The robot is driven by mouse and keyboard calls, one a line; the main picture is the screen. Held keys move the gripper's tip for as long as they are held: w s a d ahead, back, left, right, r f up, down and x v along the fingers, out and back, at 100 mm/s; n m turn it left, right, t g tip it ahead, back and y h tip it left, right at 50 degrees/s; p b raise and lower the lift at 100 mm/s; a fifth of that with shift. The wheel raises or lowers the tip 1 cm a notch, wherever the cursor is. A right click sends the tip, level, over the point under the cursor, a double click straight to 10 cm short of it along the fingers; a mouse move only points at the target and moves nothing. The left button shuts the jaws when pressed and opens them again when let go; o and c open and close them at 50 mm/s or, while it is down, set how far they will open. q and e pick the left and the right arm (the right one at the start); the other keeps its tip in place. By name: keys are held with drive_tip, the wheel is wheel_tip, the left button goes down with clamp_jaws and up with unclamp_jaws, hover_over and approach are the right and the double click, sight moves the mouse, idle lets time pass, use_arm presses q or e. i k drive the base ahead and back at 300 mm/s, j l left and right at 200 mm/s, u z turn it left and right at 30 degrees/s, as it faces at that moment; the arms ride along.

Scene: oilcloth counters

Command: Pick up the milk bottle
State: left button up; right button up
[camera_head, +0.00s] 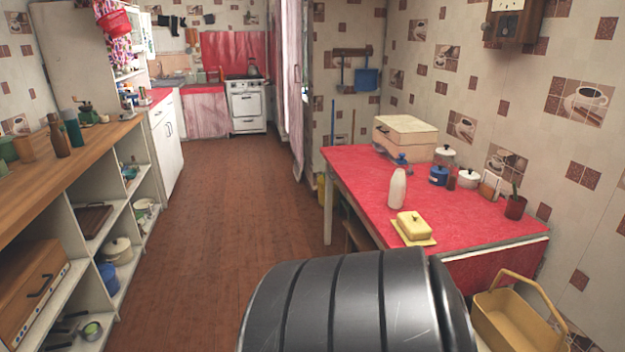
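A white milk bottle (397,188) stands upright on the red oilcloth table (365,172), near its left edge. A yellow butter dish (413,226) stands close in front of it. Nothing touches the bottle that I can see. Neither of my grippers shows in the head view. A large black ribbed rounded shape, which may be part of my own body, fills the bottom middle and hides the floor and the table's near left part.
A yellow basket (508,318) is at the lower right. A wooden counter (30,190) with shelves lines the left. The brown floor (225,215) between is clear.

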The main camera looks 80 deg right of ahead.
sight(397, 182)
drive_tip(key=z, duration=3.55)
drive_tip(key=i+j+z, duration=0.2)
drive_tip(key=z, duration=0.2)
drive_tip(key=i+j+z, duration=0.15)
drive_tip(key=z, duration=0.25)
drive_tip(key=i+j+z, duration=0.1)
drive_tip(key=j+z, duration=0.3)
drive_tip(key=i+j+z, duration=0.1)
drive_tip(key=j+z, duration=0.15)
drive_tip(key=z, duration=0.2)
drive_tip(key=j+z, duration=0.45)
drive_tip(key=j, duration=1.7)
drive_tip(key=k, duration=0.05)
